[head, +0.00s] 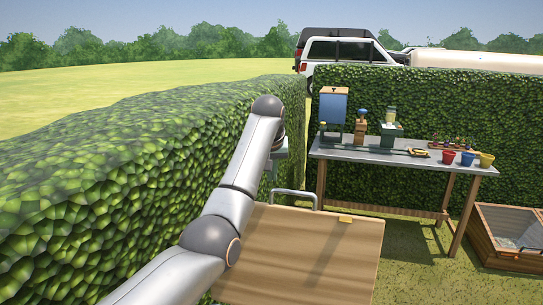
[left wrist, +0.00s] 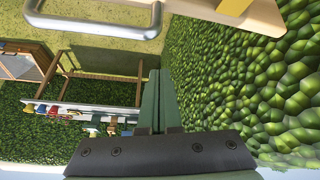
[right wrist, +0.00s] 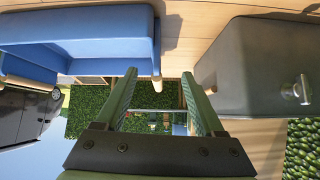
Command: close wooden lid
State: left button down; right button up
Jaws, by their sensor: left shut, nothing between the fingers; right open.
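The wooden lid (head: 300,265) is a broad brown panel at the bottom middle of the head view. A grey metal bar handle (head: 293,194) shows at its far edge, and a small yellow-wood piece (head: 345,218) sits near that edge. My left gripper (head: 272,178) is beside the handle's left end, partly hidden by my arm. In the left wrist view its green fingers (left wrist: 155,85) are shut and empty, with the handle (left wrist: 95,32) apart from them and a wooden edge (left wrist: 205,8) above. My right gripper (right wrist: 160,88) is open and empty; the head view does not show it.
A tall hedge (head: 140,150) runs close along my left arm. A work table (head: 400,158) with pots and tools stands beyond the lid; a wooden cold frame (head: 510,235) is at right.

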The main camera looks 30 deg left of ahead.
pick_arm(q)
jog(key=shift+s+d+f, duration=0.1)
jog(key=shift+s+d, duration=0.45)
jog(key=shift+s, duration=0.3)
jog(key=shift+s+d, duration=0.5)
jog(key=shift+s, duration=0.3)
